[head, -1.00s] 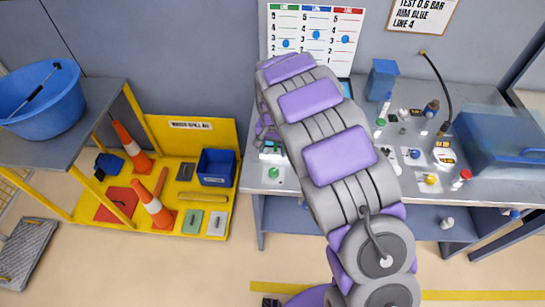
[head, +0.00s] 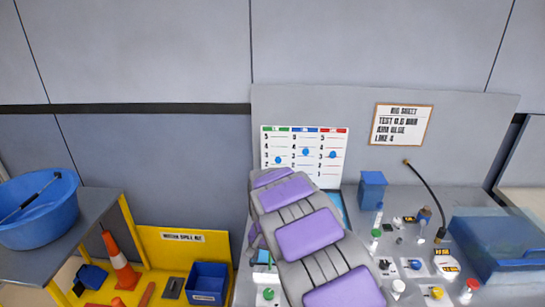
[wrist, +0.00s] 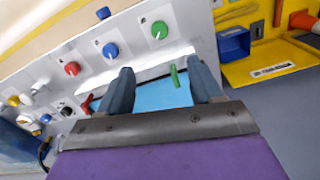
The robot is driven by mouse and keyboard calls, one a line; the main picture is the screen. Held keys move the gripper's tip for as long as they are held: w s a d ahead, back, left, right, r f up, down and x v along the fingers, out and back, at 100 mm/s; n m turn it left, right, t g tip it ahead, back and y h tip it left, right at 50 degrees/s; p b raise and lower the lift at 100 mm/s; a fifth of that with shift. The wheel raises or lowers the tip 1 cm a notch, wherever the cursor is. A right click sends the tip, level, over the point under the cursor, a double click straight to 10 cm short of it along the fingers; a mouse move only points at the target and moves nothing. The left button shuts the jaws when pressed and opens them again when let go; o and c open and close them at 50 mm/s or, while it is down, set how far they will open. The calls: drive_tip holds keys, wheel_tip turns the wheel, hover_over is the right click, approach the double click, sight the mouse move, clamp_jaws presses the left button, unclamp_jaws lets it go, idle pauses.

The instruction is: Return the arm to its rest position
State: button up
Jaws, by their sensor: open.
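My arm rises from the bottom of the head view with purple pads over grey links, reaching over the grey workbench (head: 420,200). My gripper (wrist: 165,80) shows in the wrist view with two dark fingers spread apart. A blue surface (wrist: 150,93) and a small green piece (wrist: 175,76) show between and beyond the fingers; I cannot tell whether either is touched. A panel with a green knob (wrist: 159,30), a blue knob (wrist: 110,50) and a red knob (wrist: 72,68) lies beyond the fingers. In the head view the gripper is hidden behind the arm.
A white chart (head: 300,150) and a framed note (head: 401,125) are on the back panel. A blue box (head: 372,190), a curved black hose (head: 432,190) and a blue bin (head: 500,240) crowd the bench. A yellow spill kit (head: 170,245) and a blue tub (head: 40,210) stand left.

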drive_tip(key=s+d+r+b, duration=0.1)
drive_tip(key=s+d+r, duration=0.45)
drive_tip(key=s, duration=0.25)
drive_tip(key=s+d+r, duration=0.4)
drive_tip(key=s+d, duration=0.3)
drive_tip(key=s, duration=0.2)
drive_tip(key=s+d+n+g+b, duration=0.1)
drive_tip(key=s+d, duration=0.3)
drive_tip(key=s, duration=1.8)
drive_tip(key=shift+s+n+g+b, duration=0.3)
drive_tip(key=shift+s+n+g, duration=0.1)
drive_tip(key=shift+n, duration=0.4)
drive_tip(key=shift+f, duration=0.1)
